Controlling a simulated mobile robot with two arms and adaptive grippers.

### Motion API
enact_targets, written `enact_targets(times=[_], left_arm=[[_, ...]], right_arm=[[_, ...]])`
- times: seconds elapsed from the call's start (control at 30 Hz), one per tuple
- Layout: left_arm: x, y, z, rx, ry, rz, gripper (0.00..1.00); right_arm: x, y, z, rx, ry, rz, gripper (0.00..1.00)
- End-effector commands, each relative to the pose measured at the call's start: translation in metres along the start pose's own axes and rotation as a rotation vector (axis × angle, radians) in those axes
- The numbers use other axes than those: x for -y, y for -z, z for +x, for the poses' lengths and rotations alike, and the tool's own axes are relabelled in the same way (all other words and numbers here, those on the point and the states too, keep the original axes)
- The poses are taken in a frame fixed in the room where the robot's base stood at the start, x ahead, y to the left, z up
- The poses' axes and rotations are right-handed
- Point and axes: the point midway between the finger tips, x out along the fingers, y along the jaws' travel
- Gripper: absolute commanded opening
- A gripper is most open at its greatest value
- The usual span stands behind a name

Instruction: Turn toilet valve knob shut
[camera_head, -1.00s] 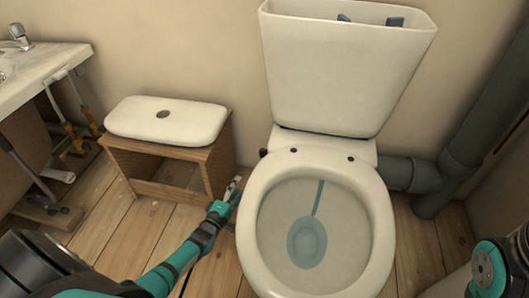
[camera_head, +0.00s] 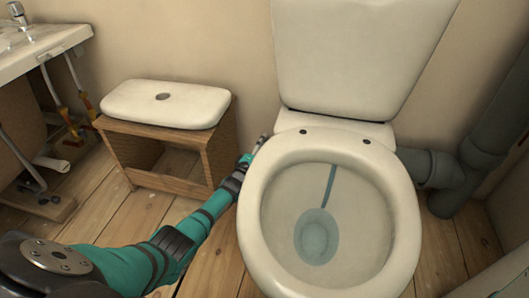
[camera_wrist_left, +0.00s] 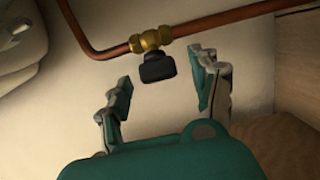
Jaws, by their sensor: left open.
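The valve's black knob (camera_wrist_left: 158,68) sits below a brass valve body (camera_wrist_left: 150,41) on a copper pipe (camera_wrist_left: 100,48) along the wall in the left wrist view. My left gripper (camera_wrist_left: 162,85) is open there, with one finger on each side of the knob's line. The knob appears just beyond the fingertips, and I see no contact. In the head view my left gripper (camera_head: 258,147) reaches between the toilet (camera_head: 250,220) and the wooden stool, close to the wall. The knob is hidden in that view. My right gripper is out of view.
A wooden stool (camera_head: 190,185) with a white lid (camera_head: 165,103) stands left of my left gripper. The toilet bowl is close on its right. A sink (camera_head: 45,48) is at far left and a grey drain pipe (camera_head: 485,130) at right.

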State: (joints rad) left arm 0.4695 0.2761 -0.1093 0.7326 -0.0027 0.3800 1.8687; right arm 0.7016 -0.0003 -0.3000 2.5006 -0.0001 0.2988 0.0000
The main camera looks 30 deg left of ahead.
Motion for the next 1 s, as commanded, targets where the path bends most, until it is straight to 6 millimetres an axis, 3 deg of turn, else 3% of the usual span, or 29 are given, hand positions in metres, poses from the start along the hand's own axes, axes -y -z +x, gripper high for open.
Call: enact_targets(times=[0.37,0.8,1.0], left_arm=[[-0.0008,0.0,0.006,0.0,0.0,0.0,0.63],[-0.0006,0.0001,0.0058,0.0,0.0,0.0,0.08],[0.0014,0.0002,0.0056,0.0,-0.009,0.009,0.08]], right_arm=[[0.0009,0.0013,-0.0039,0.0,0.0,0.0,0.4],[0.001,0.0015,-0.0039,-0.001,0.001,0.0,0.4],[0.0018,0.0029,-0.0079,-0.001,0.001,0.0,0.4]])
